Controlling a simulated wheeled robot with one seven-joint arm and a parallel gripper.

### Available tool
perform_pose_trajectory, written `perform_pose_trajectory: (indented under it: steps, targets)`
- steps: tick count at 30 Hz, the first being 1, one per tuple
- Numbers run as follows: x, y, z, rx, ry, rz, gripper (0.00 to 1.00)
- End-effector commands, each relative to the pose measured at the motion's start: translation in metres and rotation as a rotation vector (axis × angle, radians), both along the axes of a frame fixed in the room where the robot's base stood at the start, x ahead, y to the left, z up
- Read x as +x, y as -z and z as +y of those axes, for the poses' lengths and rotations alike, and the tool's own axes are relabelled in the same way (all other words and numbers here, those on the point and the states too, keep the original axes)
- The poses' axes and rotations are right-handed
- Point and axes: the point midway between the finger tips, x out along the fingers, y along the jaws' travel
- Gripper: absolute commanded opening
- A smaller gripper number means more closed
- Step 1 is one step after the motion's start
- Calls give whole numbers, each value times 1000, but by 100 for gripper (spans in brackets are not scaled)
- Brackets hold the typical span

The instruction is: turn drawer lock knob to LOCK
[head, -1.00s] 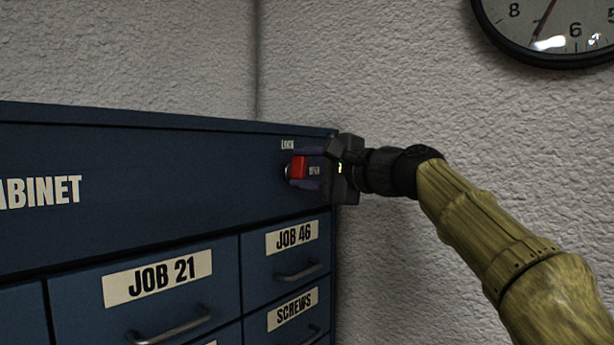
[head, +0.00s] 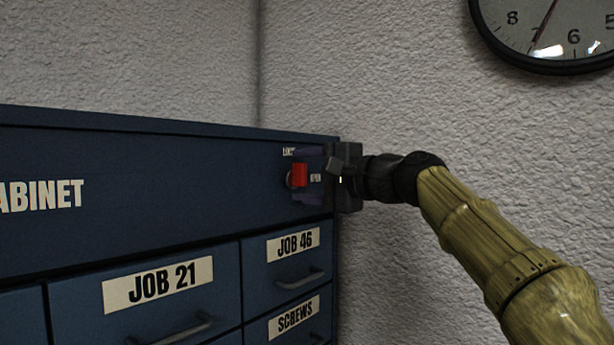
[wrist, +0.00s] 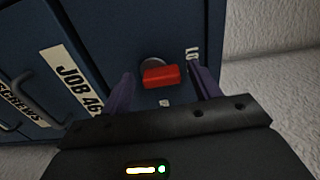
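The red lock knob (head: 299,175) sits on the blue cabinet's (head: 200,158) upper front panel near its right edge. A small LOCK label (head: 288,152) is above it and an OPEN label (head: 315,178) to its right. In the wrist view the red knob (wrist: 161,76) is a bar lying sideways, its right end toward the LOCK label (wrist: 192,55). My gripper (head: 309,177) reaches in from the right, one purple finger above the knob and one below. In the wrist view my gripper's fingers (wrist: 166,88) are apart, with gaps on both sides of the knob.
Drawers labelled JOB 21 (head: 157,285), JOB 46 (head: 292,244) and SCREWS (head: 295,315) lie below, with protruding handles. A rough white wall (head: 400,90) stands behind and to the right, with a clock (head: 555,30) on it.

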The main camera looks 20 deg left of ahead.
Motion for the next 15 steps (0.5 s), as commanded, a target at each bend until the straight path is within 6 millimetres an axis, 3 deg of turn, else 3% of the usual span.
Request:
perform_pose_trajectory:
  steps: [8, 15]
  targets:
    - [-1, -1, -2, 2, 1, -1, 62]
    - [-10, 3, -25, 3, 4, -1, 62]
